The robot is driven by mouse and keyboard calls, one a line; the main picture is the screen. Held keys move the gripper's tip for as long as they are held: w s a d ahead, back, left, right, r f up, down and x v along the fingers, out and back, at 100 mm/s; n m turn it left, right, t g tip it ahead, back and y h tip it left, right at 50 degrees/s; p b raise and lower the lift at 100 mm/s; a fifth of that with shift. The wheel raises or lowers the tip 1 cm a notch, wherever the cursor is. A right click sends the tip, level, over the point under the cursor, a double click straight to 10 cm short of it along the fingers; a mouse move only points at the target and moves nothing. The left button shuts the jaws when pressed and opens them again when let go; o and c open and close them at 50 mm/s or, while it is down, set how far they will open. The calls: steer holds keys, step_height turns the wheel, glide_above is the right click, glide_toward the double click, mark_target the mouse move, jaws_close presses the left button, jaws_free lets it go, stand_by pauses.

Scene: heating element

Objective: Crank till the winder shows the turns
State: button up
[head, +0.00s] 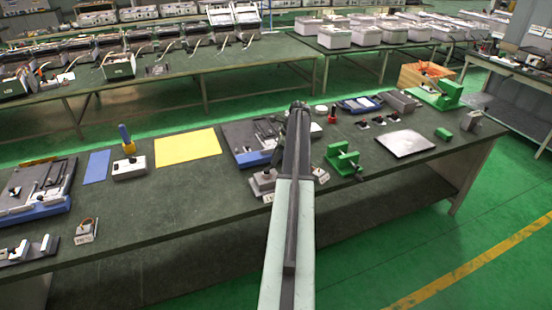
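A small green bench device (343,158), possibly the winder, stands on the dark green worktable just right of my arm. A dark part, perhaps its crank, shows at its lower right side. A larger green machine (440,94) stands at the table's far right; I cannot tell which of the two is the winder. No readout of turns can be read on either. My arm reaches up from the bottom centre over the table. I cannot make out my gripper, which seems hidden behind the arm, nor whether it touches anything.
The left-centre tabletop is clear. More loaded tables stand behind.

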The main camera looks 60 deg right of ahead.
jaws_close()
stand_by(1.1)
